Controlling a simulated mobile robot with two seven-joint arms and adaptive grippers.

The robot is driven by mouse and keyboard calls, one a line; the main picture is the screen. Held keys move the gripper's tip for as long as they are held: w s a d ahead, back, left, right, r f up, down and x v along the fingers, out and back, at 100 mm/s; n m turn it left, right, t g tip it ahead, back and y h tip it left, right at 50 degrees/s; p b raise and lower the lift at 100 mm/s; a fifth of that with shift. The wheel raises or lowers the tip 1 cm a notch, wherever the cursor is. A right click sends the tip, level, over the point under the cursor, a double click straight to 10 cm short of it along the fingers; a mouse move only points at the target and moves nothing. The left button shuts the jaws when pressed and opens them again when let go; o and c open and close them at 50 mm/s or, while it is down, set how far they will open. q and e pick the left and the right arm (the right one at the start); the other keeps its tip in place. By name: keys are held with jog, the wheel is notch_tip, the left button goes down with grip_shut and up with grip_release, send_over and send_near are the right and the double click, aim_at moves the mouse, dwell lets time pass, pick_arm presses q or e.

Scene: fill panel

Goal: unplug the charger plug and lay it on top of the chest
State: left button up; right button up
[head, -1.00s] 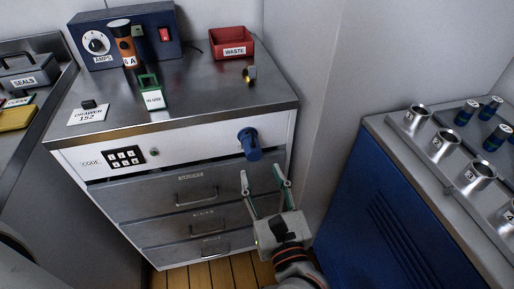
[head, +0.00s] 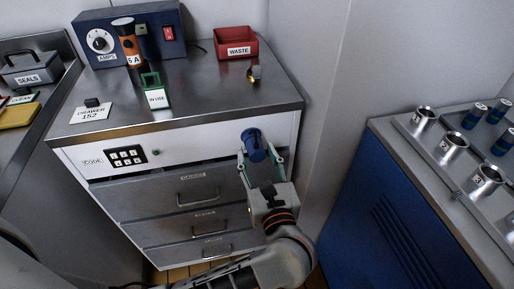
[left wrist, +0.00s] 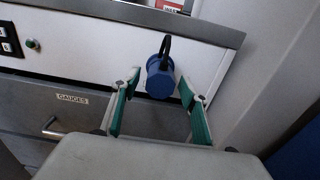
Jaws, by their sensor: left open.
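The blue charger plug (head: 254,148) sticks out from the white front panel at the upper right of the chest (head: 215,90). In the left wrist view the plug (left wrist: 160,82) has a dark cord looping over its top. My left gripper (head: 261,160) is open just in front of the plug. In the left wrist view its green-padded fingertips (left wrist: 159,80) stand on either side of the plug's outer end, with gaps showing on both sides. The chest's metal top holds a few objects, with bare room in the middle. My right gripper is not in view.
A blue cabinet (head: 375,190) stands to the right.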

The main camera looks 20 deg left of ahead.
pick_arm(q)
jog(key=shift+w+a+f, duration=0.1)
jog(key=shift+w+a, duration=0.1)
jog(key=shift+w, duration=0.15)
jog(key=shift+w+a, duration=0.15)
jog(key=shift+w, duration=0.15)
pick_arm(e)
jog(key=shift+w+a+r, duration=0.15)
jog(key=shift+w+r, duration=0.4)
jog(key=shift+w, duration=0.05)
pick_arm(q)
jog(key=shift+b, duration=0.4)
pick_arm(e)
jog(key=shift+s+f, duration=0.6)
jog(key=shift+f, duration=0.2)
pick_arm(q)
grip_shut()
